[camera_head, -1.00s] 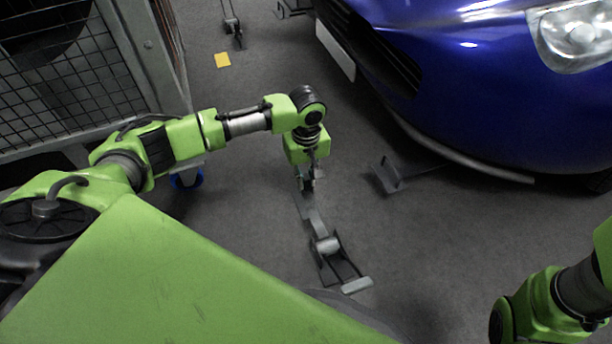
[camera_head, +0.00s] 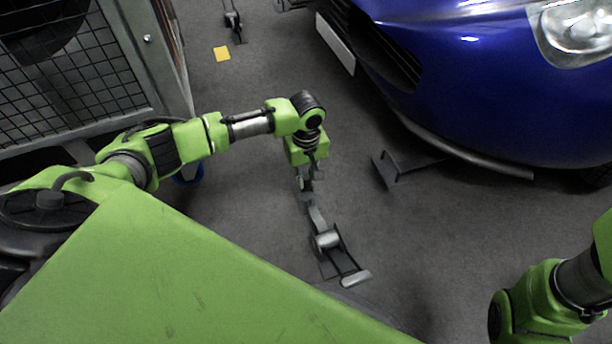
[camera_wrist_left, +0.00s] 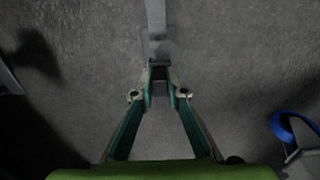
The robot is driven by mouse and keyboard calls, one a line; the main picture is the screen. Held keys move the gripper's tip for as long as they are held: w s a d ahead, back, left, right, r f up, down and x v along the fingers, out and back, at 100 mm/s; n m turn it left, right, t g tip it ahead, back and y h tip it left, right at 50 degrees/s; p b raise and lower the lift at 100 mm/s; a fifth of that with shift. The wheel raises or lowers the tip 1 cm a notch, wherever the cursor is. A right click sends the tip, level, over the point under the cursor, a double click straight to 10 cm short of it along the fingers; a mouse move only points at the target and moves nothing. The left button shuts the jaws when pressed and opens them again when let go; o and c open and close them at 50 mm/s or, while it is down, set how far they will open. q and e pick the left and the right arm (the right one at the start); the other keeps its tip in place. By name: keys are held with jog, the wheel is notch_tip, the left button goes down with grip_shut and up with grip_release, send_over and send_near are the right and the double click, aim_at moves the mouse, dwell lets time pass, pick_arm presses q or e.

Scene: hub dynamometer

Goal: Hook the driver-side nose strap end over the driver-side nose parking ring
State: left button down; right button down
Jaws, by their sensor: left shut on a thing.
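The driver-side nose strap (camera_head: 317,218) runs from a metal ratchet (camera_head: 327,241) on the floor up to my left gripper (camera_head: 306,184). My left gripper is low over the floor and shut on the strap end, which also shows between the fingertips in the left wrist view (camera_wrist_left: 157,50). The fingers partly hide the hook end. A dark grey floor bracket (camera_head: 398,168) with an upright piece stands right of the gripper, by the car's nose. I cannot make out which part is the parking ring. My right arm shows at the lower right, but its gripper is out of view.
The blue car (camera_head: 470,90) fills the upper right, its low front lip (camera_head: 465,155) overhanging the floor. A mesh cage (camera_head: 90,75) stands at the left. Another strap assembly (camera_head: 233,20) and a yellow square (camera_head: 222,54) lie at the top. Floor between gripper and bracket is clear.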

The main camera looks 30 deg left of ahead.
pick_arm(q)
jog(key=c, duration=1.9)
grip_release()
jog(key=shift+r, duration=0.1)
notch_tip(320, 180, up, 12)
jog(key=shift+f, duration=0.1)
jog(key=shift+d, duration=0.15)
